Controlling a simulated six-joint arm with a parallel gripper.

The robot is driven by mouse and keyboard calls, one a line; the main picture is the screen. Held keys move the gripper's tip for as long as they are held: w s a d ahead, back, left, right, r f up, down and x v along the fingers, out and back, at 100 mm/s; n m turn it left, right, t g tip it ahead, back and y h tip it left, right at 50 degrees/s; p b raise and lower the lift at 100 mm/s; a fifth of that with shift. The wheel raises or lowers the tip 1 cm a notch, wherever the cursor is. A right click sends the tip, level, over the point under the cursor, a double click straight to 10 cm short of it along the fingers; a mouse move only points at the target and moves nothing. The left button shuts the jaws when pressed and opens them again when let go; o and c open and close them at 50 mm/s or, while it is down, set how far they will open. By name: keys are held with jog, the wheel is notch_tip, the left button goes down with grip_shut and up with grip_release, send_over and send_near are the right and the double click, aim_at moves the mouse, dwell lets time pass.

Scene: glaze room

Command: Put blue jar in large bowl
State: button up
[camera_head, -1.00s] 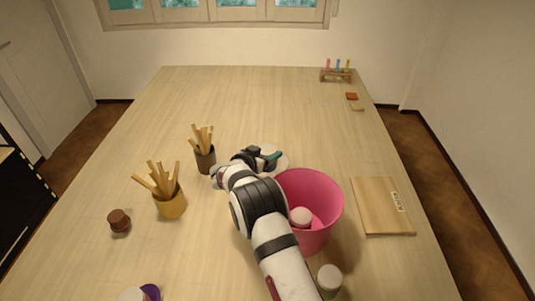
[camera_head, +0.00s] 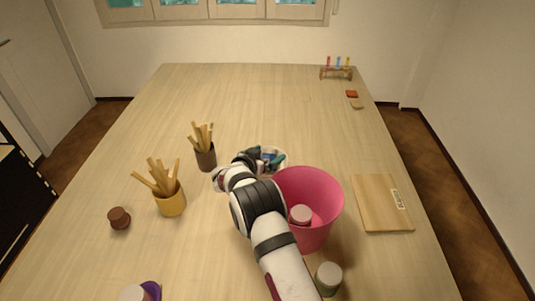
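The large bowl is most likely the deep pink vessel (camera_head: 334,200) right of my arm; a jar with a pale lid (camera_head: 301,214) stands inside it. My gripper (camera_head: 266,160) is beyond and left of the pink vessel, low over a pale round dish (camera_head: 284,163). A small blue patch (camera_head: 267,157) shows between the dark and teal parts of my gripper. It may be the blue jar, but it is mostly hidden. I cannot tell whether the fingers are closed on it.
Yellow (camera_head: 171,202) and brown (camera_head: 206,158) holders of sticks stand left of my arm. A grey-green jar (camera_head: 328,280) stands near the front, a board (camera_head: 382,203) at right. A brown jar (camera_head: 119,218) and purple saucer (camera_head: 153,291) are at left.

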jog(key=r+v, duration=0.1)
jog(key=v, duration=1.2)
notch_tip(320, 180, up, 10)
jog(key=y, duration=0.7)
jog(key=s+d+r+n+g+y, duration=0.2)
jog(key=s+g+y, duration=0.1)
jog(key=s, duration=0.5)
jog(key=s+d+f+g, duration=0.1)
jog(key=s+d+g, duration=0.2)
jog(key=s, duration=0.8)
jog(key=s+d+f+m+g+h, duration=0.1)
jog(key=s+d, duration=0.4)
jog(key=s, duration=0.6)
jog(key=s+d+f+m+g+h, duration=0.1)
jog(key=s+d+g, duration=0.4)
jog(key=s, duration=0.6)
jog(key=shift+f, duration=0.9)
